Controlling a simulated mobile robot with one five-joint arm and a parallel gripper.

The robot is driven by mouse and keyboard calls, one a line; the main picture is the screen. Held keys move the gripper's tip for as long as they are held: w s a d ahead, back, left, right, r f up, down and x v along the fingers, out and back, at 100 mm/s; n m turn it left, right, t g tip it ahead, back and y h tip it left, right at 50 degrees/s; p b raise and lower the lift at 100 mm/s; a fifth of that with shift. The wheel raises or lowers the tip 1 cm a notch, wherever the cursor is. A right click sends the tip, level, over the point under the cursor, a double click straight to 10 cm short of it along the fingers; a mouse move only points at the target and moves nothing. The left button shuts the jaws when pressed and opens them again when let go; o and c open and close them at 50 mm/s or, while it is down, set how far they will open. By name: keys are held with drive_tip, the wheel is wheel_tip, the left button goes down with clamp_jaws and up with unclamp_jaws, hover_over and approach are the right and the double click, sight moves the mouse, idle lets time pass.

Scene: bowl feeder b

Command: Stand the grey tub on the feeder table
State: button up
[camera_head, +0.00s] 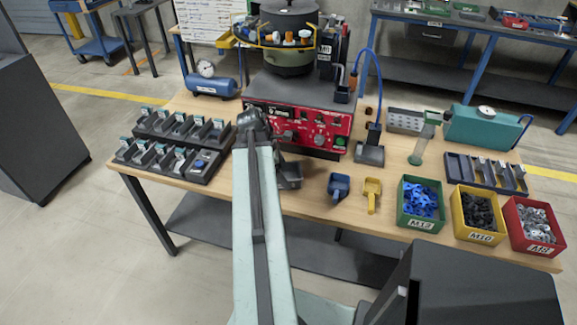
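A small dark grey open-topped container (290,177), which looks like the grey tub, is just right of my arm, over the front part of the wooden feeder table (310,203). My arm hides its left side. I cannot tell whether it rests on the table or is held. My gripper (253,122) is at the far end of my pale arm, in front of the red control panel. The wrist covers the fingers, so their opening does not show.
The bowl feeder (288,50) stands behind on its red-fronted base (318,128). A blue scoop (338,187) and a yellow scoop (372,194) lie to the right. Green (421,222), yellow (478,236) and red (530,243) bins line the right front edge. Black compartment trays (160,165) fill the left.

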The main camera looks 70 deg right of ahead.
drive_tip(key=shift+o, duration=1.2)
drive_tip(key=shift+r, duration=0.15)
drive_tip(key=shift+r+p, duration=0.35)
drive_tip(key=shift+p, duration=0.15)
drive_tip(key=p+v, duration=1)
drive_tip(key=v, duration=0.1)
drive_tip(key=shift+w+r, duration=0.15)
drive_tip(key=shift+w, duration=0.05)
